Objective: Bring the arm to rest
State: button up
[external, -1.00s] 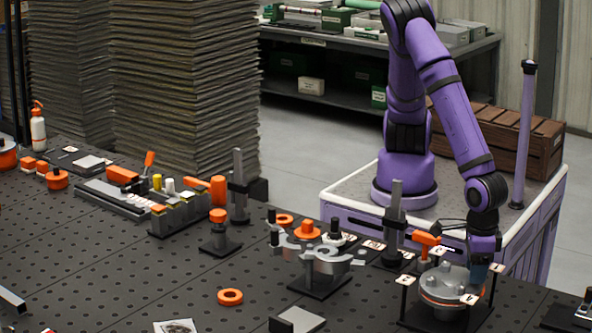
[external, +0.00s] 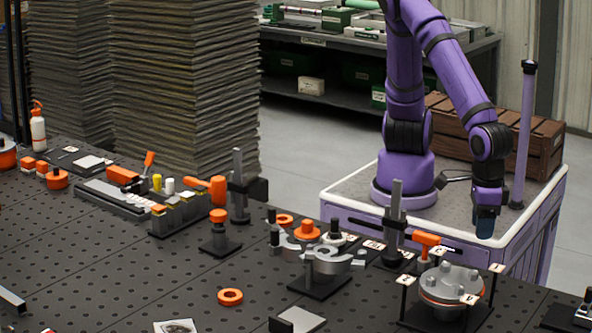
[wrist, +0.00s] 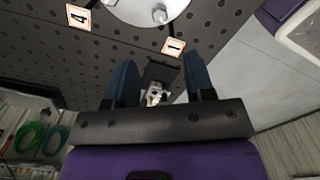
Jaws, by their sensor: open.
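A round grey flange (external: 450,283) with bolts and an orange ring sits on a black stand to the lower left of the gripper. Part of the flange also shows at the top of the wrist view (wrist: 150,8).
The perforated black bench (external: 110,255) carries clamps, an orange ring (external: 230,296) and a grey fixture (external: 325,262). Numbered tags stand around the flange. A thin purple post (external: 525,135) rises close right of the arm. A wooden crate (external: 545,150) stands behind it.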

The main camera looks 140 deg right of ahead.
jog(key=s+d+r+m+t, duration=0.1)
jog(key=d+r+m, duration=0.35)
jog(key=d, duration=0.35)
jog(key=s+d+r+m+t+h, duration=0.1)
jog(key=d+r+m, duration=0.35)
jog(key=d, duration=0.35)
jog(key=s+d+r+m+t, duration=0.1)
jog(key=d+r+m, duration=0.2)
jog(key=d+r, duration=0.4)
jog(key=s+d+r+m+t+y, duration=0.1)
jog(key=s+d+r+m+t, duration=0.1)
jog(key=s+d+m, duration=1)
jog(key=s+d, duration=0.3)
jog(key=shift+s+d+r, duration=0.15)
jog(key=shift+d+r, duration=0.1)
jog(key=shift+d, duration=0.15)
